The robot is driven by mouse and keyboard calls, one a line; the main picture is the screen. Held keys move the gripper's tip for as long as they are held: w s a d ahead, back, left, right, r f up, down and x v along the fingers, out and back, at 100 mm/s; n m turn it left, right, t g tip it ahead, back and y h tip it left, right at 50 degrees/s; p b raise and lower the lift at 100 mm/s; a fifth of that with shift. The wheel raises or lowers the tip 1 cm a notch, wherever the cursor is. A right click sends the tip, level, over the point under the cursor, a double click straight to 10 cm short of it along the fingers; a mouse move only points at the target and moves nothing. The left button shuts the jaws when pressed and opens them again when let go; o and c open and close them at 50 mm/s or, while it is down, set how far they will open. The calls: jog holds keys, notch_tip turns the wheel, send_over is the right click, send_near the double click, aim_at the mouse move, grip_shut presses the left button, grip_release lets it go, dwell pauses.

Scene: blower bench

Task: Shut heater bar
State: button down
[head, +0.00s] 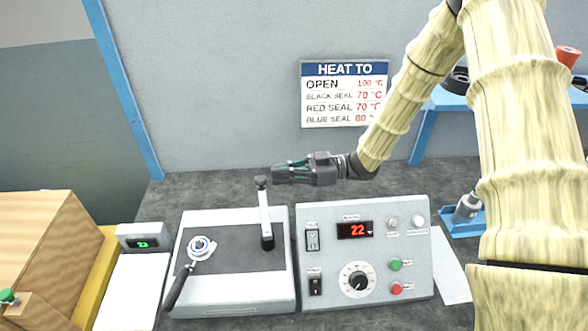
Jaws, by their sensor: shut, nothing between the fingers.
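A light bar (264,213) with a dark knob at its top rises from a dark foot on the heater's dark top plate (228,259). It looks raised, nearly upright. My gripper (276,173) points left with its fingers closed and empty. Its tips are close to the bar's knob, at or just behind and right of it in the picture; I cannot tell whether they touch.
A control panel (362,257) with a red display reading 22, switches and a dial stands right of the heater. A small green display (143,243) and a wooden box (45,240) are at the left. A sign (344,94) hangs on the wall behind.

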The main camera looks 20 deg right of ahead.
jog(key=shift+a, duration=0.35)
jog(key=shift+w+a, duration=0.1)
